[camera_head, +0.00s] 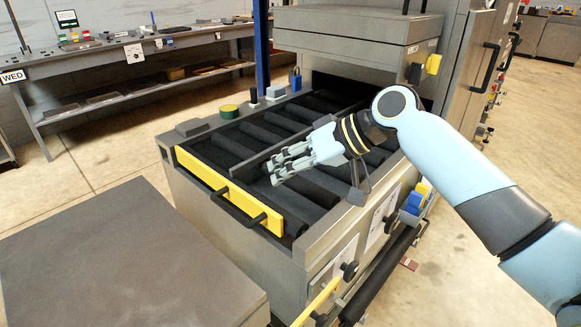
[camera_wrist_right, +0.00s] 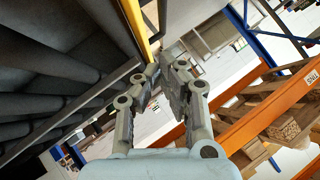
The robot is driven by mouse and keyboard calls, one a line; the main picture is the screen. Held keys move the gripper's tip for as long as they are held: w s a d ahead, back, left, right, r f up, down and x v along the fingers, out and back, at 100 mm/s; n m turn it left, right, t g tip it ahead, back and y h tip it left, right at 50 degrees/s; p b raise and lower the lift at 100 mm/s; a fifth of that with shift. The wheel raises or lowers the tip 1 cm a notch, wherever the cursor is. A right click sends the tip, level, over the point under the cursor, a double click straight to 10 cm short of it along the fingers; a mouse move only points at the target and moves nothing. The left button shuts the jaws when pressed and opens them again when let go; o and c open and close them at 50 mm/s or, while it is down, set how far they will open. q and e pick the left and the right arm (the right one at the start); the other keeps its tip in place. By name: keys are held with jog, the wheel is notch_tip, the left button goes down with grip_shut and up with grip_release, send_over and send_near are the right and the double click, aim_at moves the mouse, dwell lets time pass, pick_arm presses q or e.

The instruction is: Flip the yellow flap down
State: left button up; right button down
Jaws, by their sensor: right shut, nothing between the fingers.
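The yellow flap (camera_head: 200,172) stands raised across the front end of the tray cleaner's roller bed, with a black handle (camera_head: 240,208) on its outer side. My right gripper (camera_head: 276,171) is shut and empty. In the head view it appears above the dark rollers, behind and to the right of the flap, and apart from it. In the right wrist view, the yellow flap's edge (camera_wrist_right: 135,22) shows at the top, just beyond the fingertips (camera_wrist_right: 163,72). My left gripper is not in view.
Dark rollers (camera_head: 262,130) fill the bed between grey side rails. A grey flat-topped block (camera_head: 120,255) stands in front of the machine, with a floor gap between them. A second yellow bar (camera_head: 318,300) is low on the right side. A workbench (camera_head: 100,75) stands at back left.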

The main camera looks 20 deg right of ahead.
aim_at(252, 200)
jog(key=x, duration=0.6)
jog(key=shift+s+r, duration=0.1)
jog(key=shift+s+a+f, duration=0.2)
jog(key=shift+a+f, duration=0.3)
jog(key=shift+f, duration=0.35)
jog(key=shift+s+a+f, duration=0.25)
jog(key=shift+a+f, duration=0.2)
jog(key=shift+f, duration=0.4)
jog(key=shift+s+p, duration=0.1)
jog(key=shift+p, duration=0.2)
jog(key=shift+a, duration=0.15)
jog(key=shift+a+h, duration=0.1)
jog(key=shift+h, duration=0.2)
jog(key=shift+s+a+n+p, duration=0.15)
jog(key=shift+n+p, duration=0.15)
jog(key=shift+p, duration=0.25)
